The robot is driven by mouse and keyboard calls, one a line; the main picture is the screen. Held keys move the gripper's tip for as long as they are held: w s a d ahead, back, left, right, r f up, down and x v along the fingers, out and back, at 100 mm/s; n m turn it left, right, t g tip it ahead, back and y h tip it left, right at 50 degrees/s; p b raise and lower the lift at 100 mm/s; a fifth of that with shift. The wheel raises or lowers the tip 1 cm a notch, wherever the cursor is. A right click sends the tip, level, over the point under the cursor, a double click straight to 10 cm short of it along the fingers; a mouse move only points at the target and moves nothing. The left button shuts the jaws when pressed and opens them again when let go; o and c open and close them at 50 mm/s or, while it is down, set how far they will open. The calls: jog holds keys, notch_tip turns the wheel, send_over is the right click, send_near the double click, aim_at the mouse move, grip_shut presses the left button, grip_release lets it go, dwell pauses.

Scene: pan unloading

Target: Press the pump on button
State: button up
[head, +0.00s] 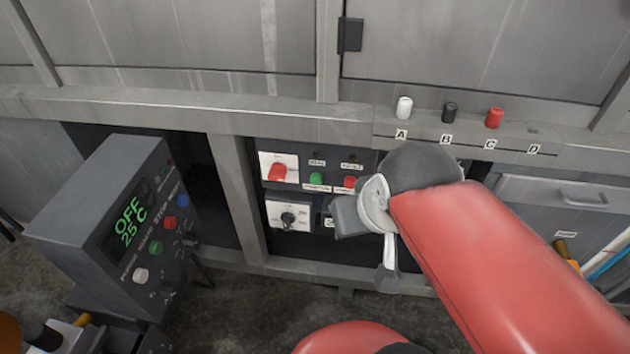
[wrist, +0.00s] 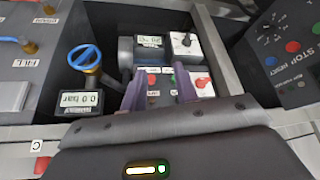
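A dark control panel (head: 335,164) is set under the bench ledge. It holds a green button (head: 316,179) and a red button (head: 349,182), side by side with small labels I cannot read, so I cannot tell which is the pump on button. I see no contact with a button.
A red rotary switch (head: 278,173) and a black knob (head: 289,218) sit left on the panel. A grey box (head: 95,220) reading "OFF 25 C" stands at left. White, black and red caps line the ledge (head: 300,118). A blue-handled valve (wrist: 85,57) and gauge are nearby.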

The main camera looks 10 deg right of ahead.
grip_shut()
dwell(1.5)
